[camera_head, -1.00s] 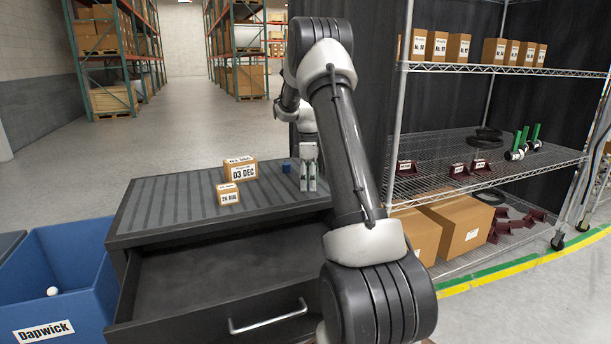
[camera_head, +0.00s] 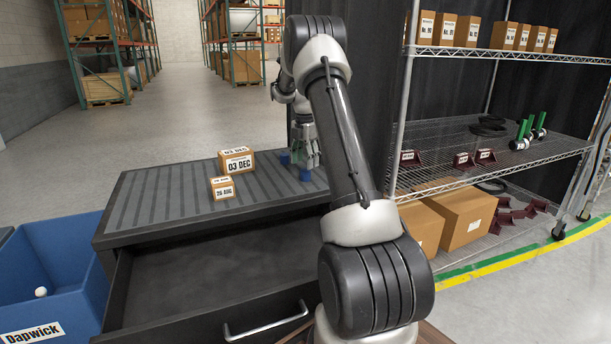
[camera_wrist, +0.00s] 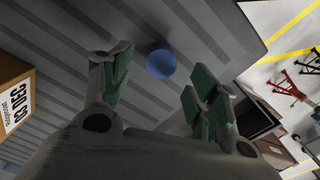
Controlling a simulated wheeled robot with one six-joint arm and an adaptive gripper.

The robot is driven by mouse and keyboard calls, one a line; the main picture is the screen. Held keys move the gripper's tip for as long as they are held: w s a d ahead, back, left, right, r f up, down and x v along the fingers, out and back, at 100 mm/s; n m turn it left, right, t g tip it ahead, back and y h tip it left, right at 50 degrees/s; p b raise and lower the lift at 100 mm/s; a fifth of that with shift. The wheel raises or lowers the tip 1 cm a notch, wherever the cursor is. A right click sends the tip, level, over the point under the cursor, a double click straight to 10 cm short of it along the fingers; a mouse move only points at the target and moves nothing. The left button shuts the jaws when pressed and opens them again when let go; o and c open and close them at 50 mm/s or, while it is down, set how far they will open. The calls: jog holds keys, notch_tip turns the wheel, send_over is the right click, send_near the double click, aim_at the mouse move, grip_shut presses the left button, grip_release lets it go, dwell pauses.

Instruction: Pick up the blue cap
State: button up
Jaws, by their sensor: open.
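A round blue cap (camera_wrist: 161,61) lies on the ridged grey cabinet top in the wrist view, ahead of the gap between my fingertips and clear of both fingers. In the head view, a blue piece (camera_head: 305,174) shows just below my fingertips, and another blue piece (camera_head: 284,157) shows just left of my gripper. I cannot tell which of these is the one in the wrist view. My gripper (camera_head: 306,160) is open and empty, pointing down low over the cabinet top; its green-padded fingers also show in the wrist view (camera_wrist: 157,82).
Two labelled cartons stand left of my gripper: a larger one (camera_head: 237,161) and a smaller one (camera_head: 222,188). The cabinet's front drawer (camera_head: 215,275) is open and looks empty. A blue bin (camera_head: 80,297) stands at the left. A wire shelf (camera_head: 500,160) with cartons stands at the right.

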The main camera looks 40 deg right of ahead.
aim_at(305, 170)
notch_tip(305, 170, down, 5)
jog(key=shift+r, duration=0.1)
jog(key=shift+c, duration=0.4)
jog(key=c, duration=0.7)
